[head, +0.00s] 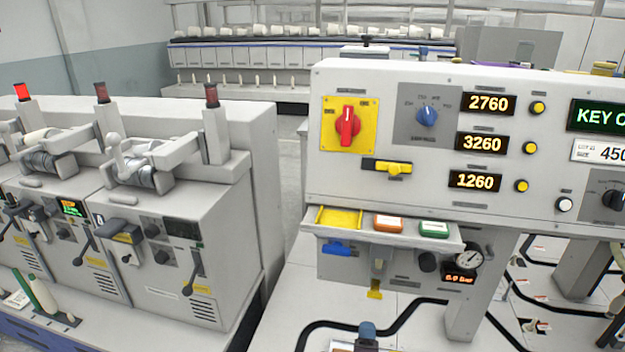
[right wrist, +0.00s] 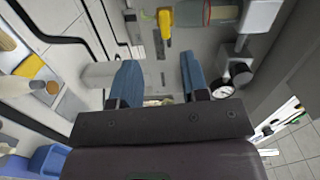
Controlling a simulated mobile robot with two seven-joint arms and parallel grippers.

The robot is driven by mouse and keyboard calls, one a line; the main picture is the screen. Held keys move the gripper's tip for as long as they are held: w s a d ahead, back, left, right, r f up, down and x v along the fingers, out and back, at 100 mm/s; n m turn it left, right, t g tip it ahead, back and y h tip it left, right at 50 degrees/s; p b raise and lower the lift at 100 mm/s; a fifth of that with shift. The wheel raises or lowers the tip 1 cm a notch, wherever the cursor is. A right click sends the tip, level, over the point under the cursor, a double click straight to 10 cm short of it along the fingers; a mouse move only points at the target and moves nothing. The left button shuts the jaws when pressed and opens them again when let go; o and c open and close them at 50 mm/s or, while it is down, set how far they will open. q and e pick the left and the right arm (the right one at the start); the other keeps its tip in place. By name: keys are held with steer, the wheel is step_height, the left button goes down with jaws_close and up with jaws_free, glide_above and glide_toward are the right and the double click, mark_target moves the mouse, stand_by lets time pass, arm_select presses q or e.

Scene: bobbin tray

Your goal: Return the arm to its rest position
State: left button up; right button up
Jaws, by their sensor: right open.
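My right gripper (head: 367,335) shows only at the bottom edge of the head view, as a small blue fingertip below the control panel. In the right wrist view my right gripper (right wrist: 160,82) has its two blue fingers spread apart with nothing between them. The rest of my right arm is cut off by the frame in the head view. My left gripper and left arm are not in view.
A grey control panel (head: 440,85) carries a red switch (head: 347,126) and a small tray (head: 450,245) below. A pressure gauge (right wrist: 241,72) shows near my fingers. Winding machines (head: 160,270) stand left; floor between is clear.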

step_height(320, 180, up, 4)
steer(key=w+a+n+y, duration=0.2)
steer(key=a+n+y, duration=0.15)
steer(key=n, duration=0.35)
steer(key=s+d+f+n+g, duration=0.1)
steer(key=s+d+n, duration=0.3)
steer(key=s, duration=0.5)
steer(key=s+d+f+n+g, duration=0.2)
steer(key=s+d+n, duration=0.3)
steer(key=s, duration=0.5)
steer(key=s+d+f+n+g, duration=0.1)
steer(key=s+d+n, duration=0.3)
steer(key=s, duration=0.5)
steer(key=shift+s+d+f+n+g+y, duration=0.2)
steer(key=shift+d+f+n+g+y, duration=0.2)
steer(key=shift+d+g, duration=0.65)
steer(key=shift+d, duration=0.15)
